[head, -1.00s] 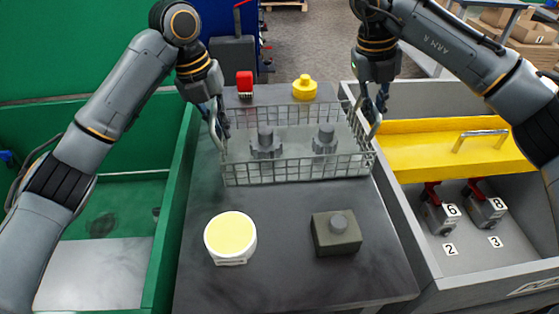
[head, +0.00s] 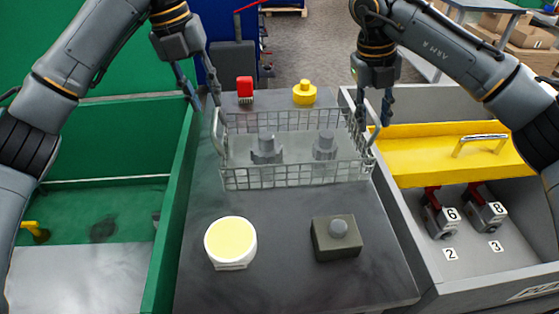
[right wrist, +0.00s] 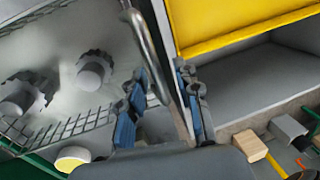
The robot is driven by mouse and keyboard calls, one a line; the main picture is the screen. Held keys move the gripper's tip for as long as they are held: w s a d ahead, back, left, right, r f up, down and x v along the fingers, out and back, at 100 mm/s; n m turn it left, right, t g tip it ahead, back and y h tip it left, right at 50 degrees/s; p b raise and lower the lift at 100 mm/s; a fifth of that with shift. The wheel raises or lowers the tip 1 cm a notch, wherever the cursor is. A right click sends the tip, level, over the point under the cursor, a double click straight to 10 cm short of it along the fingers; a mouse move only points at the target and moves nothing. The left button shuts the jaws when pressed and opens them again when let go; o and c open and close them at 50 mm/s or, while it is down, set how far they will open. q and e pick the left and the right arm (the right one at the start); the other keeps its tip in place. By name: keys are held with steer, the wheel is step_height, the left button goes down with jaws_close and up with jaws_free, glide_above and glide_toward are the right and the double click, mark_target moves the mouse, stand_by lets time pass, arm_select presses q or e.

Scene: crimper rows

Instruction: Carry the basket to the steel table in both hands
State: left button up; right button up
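The wire basket (head: 295,172) stands upright on the dark grey tabletop (head: 290,280), with two grey toothed parts (head: 266,148) in it. Its left handle (head: 217,136) and right handle (head: 372,148) stick up at the ends. My left gripper (head: 204,102) is open and empty, just above and left of the left handle. My right gripper (head: 374,113) is open at the right handle. In the right wrist view, that handle (right wrist: 149,50) runs down between the spread fingers of my right gripper (right wrist: 163,112); I cannot tell whether they touch it.
A white-and-yellow round item (head: 230,242) and a dark box with a round knob (head: 337,240) are in front of the basket. A red brush (head: 245,88) and a yellow knob (head: 304,92) are behind it. A green bin (head: 172,215) and a grey bin (head: 405,225) flank the table.

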steer(key=shift+r, duration=0.1)
steer(key=shift+a+r, duration=0.1)
steer(key=shift+r, duration=0.15)
arm_select(q)
steer(key=r, duration=0.2)
steer(key=shift+a+r, duration=0.25)
steer(key=shift+r, duration=0.1)
arm_select(e)
step_height(320, 180, up, 11)
steer(key=a, duration=0.2)
steer(key=shift+s+a, duration=0.1)
steer(key=shift+s, duration=0.05)
